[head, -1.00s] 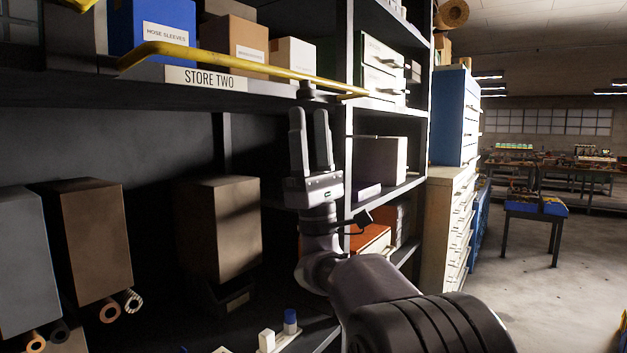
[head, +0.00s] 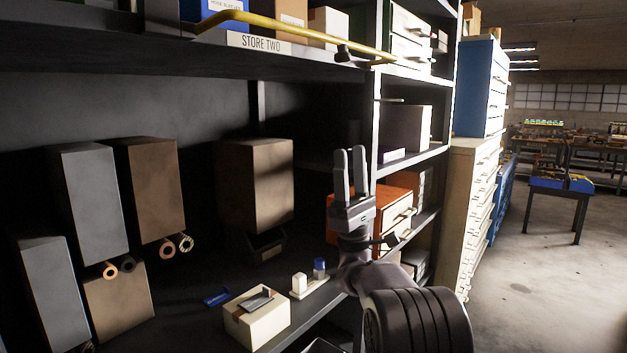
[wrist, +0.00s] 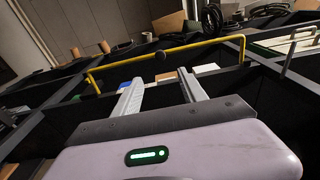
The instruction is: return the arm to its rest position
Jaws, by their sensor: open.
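My gripper (head: 350,172) points upward in front of the shelving, with my arm below it. Its two fingers are apart and nothing is between them. In the head view it stands in front of the shelf upright, to the left of the orange drawer box (head: 398,205). In the wrist view the open fingers (wrist: 162,92) point toward the yellow rail (wrist: 165,55), with clear space between them and the rail.
The yellow rail (head: 300,42) runs along the STORE TWO shelf (head: 150,70) above my gripper. Open floor (head: 540,280) lies at right.

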